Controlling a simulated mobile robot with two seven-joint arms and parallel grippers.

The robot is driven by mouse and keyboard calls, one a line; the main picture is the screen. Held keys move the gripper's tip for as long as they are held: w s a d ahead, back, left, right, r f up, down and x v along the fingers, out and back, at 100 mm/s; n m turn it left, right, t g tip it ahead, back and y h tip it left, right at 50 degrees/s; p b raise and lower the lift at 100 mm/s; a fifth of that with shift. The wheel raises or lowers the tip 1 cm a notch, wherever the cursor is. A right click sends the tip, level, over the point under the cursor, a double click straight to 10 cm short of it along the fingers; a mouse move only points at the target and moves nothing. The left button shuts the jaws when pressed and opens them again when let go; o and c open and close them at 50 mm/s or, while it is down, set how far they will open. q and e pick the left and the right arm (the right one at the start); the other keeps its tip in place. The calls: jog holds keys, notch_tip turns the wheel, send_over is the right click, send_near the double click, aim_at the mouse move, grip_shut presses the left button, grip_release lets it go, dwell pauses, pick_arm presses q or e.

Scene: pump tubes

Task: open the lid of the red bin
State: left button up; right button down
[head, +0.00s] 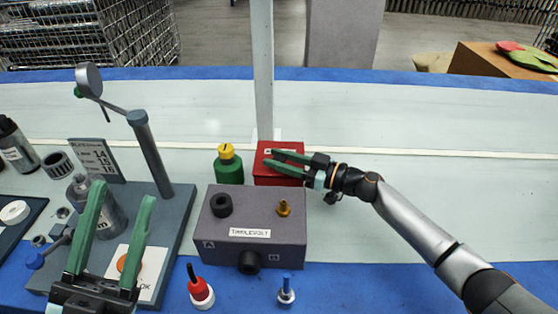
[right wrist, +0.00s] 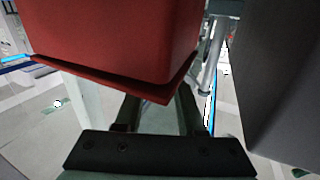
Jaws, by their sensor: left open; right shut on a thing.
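The red bin (head: 268,178) stands behind the grey block, with a small label on its red lid (head: 264,152). The lid looks down on the bin. My right gripper (head: 274,159) reaches in from the right, its green fingers at the lid, shut on it. In the right wrist view the bin's red wall (right wrist: 120,40) fills the top, and the lid's rim (right wrist: 110,88) meets my fingers (right wrist: 158,112); the exact contact is partly hidden. My left gripper (head: 121,200) is open and empty at the lower left, above the grey stand.
The green bottle (head: 229,170) with a yellow cap stands close left of the bin. The grey block (head: 253,217) is in front, a thin post (head: 263,70) behind. A red-capped piece (head: 200,292) and a blue one (head: 286,291) stand nearer. The table right of the bin's far side is clear.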

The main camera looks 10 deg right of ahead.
jog(key=shift+w+d+r+m, duration=0.1)
jog(key=shift+w+r+m, duration=0.15)
jog(key=shift+r+m, duration=0.35)
jog(key=shift+w+d+r+m+g+h+p, duration=0.1)
jog(key=shift+w+r+m+g+h+p, duration=0.2)
jog(key=shift+r+m, duration=0.2)
jog(key=shift+w+r+m+g+h+p, duration=0.1)
jog(key=shift+w+r+m+g+p, duration=0.1)
jog(key=shift+r+m+p, duration=0.3)
jog(key=shift+w+r, duration=0.15)
jog(key=shift+r, duration=0.2)
jog(key=shift+w+d+r+m+g+h+p, duration=0.25)
jog(key=shift+w+r+m+g+p, duration=0.35)
jog(key=shift+m, duration=0.4)
pick_arm(q)
jog(key=w+a+f+n+g+y, duration=0.1)
jog(key=w+f+n+y, duration=0.4)
jog(key=f+y, duration=0.2)
jog(key=shift+w+f, duration=0.3)
jog(key=shift+w, duration=0.1)
pick_arm(e)
jog(key=shift+w+r+m, duration=0.15)
jog(key=shift+w+m, duration=0.1)
jog(key=shift+m, duration=0.05)
